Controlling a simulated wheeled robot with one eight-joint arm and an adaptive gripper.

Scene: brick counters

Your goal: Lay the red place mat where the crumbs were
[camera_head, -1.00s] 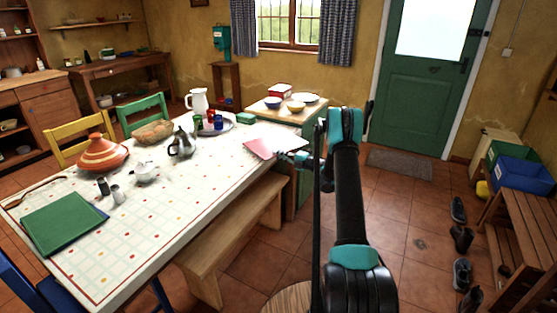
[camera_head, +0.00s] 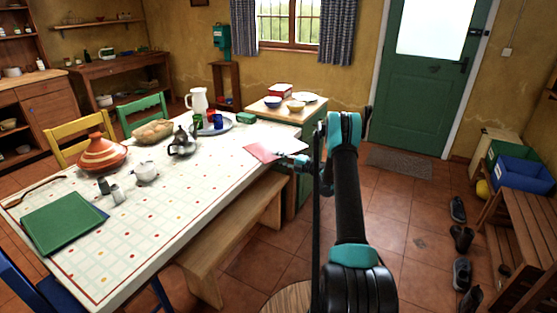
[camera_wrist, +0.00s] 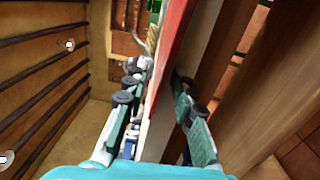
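The red place mat (camera_head: 262,151) is at the far right corner of the long table (camera_head: 215,185), by the table's edge. My gripper (camera_head: 298,160) is at the mat's right side in the head view. In the wrist view, the mat (camera_wrist: 172,45) shows nearly edge-on as a narrow red band running between my gripper's fingers (camera_wrist: 162,75). The fingertips stand apart, with a gap on the left side of the band. Whether the right finger touches the mat is unclear. No crumbs can be made out in the head view.
A tray (camera_head: 218,128) with cups, a white jug (camera_head: 198,101), a coffee pot (camera_head: 182,143) and a tagine (camera_head: 101,155) stand on the table. A green mat (camera_head: 63,222) lies at its near left. A wooden bench (camera_head: 235,230) runs along its right side.

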